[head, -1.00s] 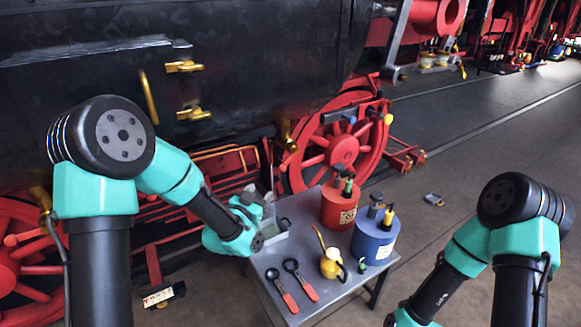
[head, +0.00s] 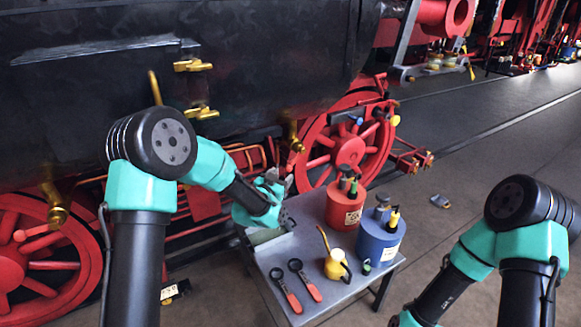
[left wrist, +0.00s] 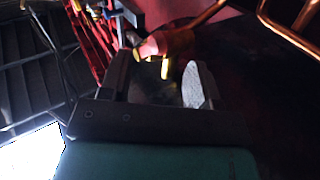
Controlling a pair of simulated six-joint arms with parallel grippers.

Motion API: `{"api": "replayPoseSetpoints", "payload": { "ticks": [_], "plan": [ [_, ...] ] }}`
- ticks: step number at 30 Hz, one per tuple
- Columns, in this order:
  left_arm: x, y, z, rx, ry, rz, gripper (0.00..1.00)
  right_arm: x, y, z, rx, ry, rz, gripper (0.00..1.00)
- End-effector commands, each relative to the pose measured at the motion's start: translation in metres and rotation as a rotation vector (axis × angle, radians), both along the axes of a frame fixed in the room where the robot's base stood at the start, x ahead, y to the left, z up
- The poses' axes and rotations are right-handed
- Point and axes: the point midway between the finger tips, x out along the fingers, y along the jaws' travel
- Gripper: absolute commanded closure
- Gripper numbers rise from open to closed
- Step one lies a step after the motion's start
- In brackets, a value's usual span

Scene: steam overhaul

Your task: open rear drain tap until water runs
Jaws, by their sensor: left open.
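A brass drain tap (head: 293,136) hangs under the dark cylinder, left of the red spoked wheel. Another brass tap (head: 57,206) hangs at the far left. My left gripper (head: 277,183) is below the nearer tap, above the back left of the table. In the left wrist view a brass tap (left wrist: 176,42) with a pinkish end and a small yellow pin lies just ahead of and between the fingertips of my open left gripper (left wrist: 158,78). I cannot tell whether the fingers touch it. No running water shows. My right gripper is out of view.
The grey table (head: 325,290) carries a red can (head: 343,210), a blue can (head: 376,240), a yellow oiler (head: 336,265) and two red-handled tools (head: 287,293). Copper pipes (left wrist: 292,25) run near the tap. The floor at right is mostly clear.

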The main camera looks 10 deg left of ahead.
Motion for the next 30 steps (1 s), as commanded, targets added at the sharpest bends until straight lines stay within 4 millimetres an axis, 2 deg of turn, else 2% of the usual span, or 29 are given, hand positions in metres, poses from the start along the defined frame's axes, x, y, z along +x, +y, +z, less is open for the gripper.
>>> {"api": "replayPoseSetpoints", "payload": {
  "ticks": [6,13,18,26,30],
  "plan": [
    [0.035,-0.012,-0.001,0.0,-0.001,-0.001,0.43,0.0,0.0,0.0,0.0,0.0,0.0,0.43],
    [0.063,-0.021,0.0,-0.001,-0.001,-0.001,0.43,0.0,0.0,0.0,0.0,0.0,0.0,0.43],
    [0.071,-0.023,0.0,-0.001,0.001,-0.001,0.43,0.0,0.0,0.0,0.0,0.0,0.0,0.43],
    [0.071,-0.023,0.0,-0.001,0.001,-0.001,0.43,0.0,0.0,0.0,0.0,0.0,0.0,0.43],
    [0.071,-0.023,0.0,0.0,0.001,-0.001,0.57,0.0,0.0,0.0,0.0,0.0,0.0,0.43]
  ]
}}
